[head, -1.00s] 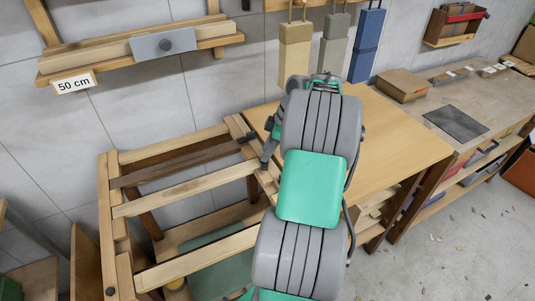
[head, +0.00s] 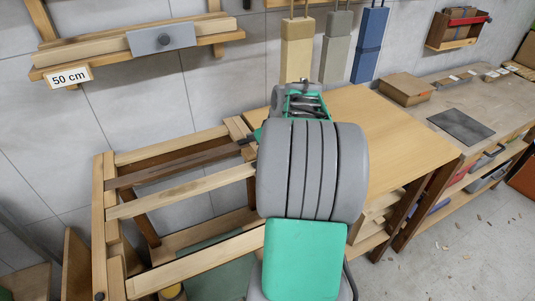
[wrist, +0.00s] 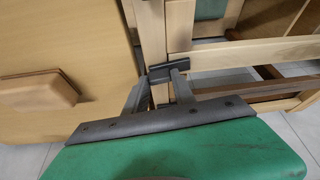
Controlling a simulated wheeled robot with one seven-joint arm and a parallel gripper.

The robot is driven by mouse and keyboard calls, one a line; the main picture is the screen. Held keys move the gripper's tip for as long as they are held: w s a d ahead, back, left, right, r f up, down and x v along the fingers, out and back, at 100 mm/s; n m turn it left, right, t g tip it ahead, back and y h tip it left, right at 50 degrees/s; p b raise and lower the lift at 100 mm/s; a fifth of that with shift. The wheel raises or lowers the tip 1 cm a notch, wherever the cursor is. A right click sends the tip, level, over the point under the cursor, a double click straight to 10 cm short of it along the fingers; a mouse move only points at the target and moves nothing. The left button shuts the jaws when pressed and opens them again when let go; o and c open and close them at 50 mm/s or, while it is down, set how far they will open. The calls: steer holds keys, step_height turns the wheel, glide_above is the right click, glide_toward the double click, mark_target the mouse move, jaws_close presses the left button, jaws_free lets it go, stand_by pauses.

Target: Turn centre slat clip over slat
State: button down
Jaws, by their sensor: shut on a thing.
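My gripper (wrist: 160,88) is shut on a small dark clip (wrist: 167,71) at the frame's end rail in the wrist view. The clip is partly hidden by the fingers, so I cannot tell whether it lies over a slat. In the head view a dark piece (head: 247,140) shows beside my arm, near the end of the dark brown slat (head: 170,168); my gripper itself is mostly hidden there. A pale slat (head: 183,190) runs in front of the dark one. In the wrist view a pale slat (wrist: 250,51) and a dark slat (wrist: 262,87) extend to the right.
The wooden frame (head: 112,232) stands left of a workbench top (head: 400,130). A brown block (wrist: 38,92) lies on the wooden surface at left in the wrist view. A wall shelf labelled 50 cm (head: 68,77) is above.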

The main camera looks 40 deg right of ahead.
steer(key=shift+m+h, duration=0.3)
steer(key=shift+m, duration=0.3)
steer(key=c, duration=1)
jaws_free()
steer(key=shift+c, duration=0.2)
steer(key=v, duration=0.7)
steer(key=shift+r, duration=0.4)
steer(key=shift+s+a, duration=0.1)
